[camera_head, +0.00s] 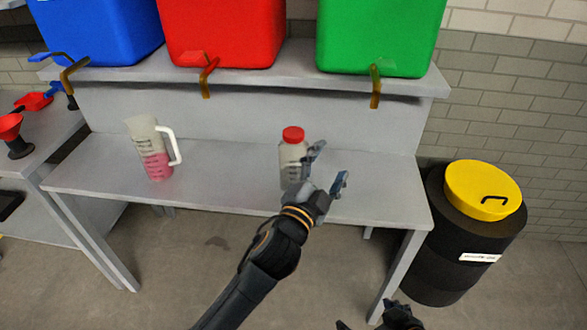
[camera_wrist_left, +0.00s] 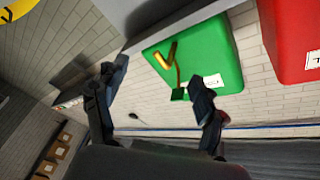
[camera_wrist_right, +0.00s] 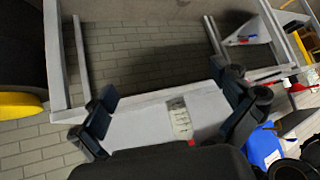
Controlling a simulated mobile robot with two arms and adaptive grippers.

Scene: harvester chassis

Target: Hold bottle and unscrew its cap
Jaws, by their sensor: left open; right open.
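A clear bottle (camera_head: 290,172) with a red cap (camera_head: 293,133) stands upright on the grey table. My left gripper (camera_head: 328,168) is open and empty, in front of and just right of the bottle. One of its fingers overlaps the bottle's right side in the head view; I cannot tell whether they touch. The left wrist view shows the open fingers but no bottle. My right gripper (camera_head: 368,318) is open, low at the bottom edge of the head view and partly cut off. The right wrist view shows the bottle (camera_wrist_right: 180,120) and its cap (camera_wrist_right: 191,142) between the open fingers, some distance away.
A measuring jug (camera_head: 150,148) with pink liquid stands left on the table. Blue (camera_head: 95,30), red (camera_head: 221,32) and green (camera_head: 380,35) containers with taps stand on the raised shelf (camera_head: 300,62). A black bin (camera_head: 465,240) with a yellow lid (camera_head: 482,188) is at the right.

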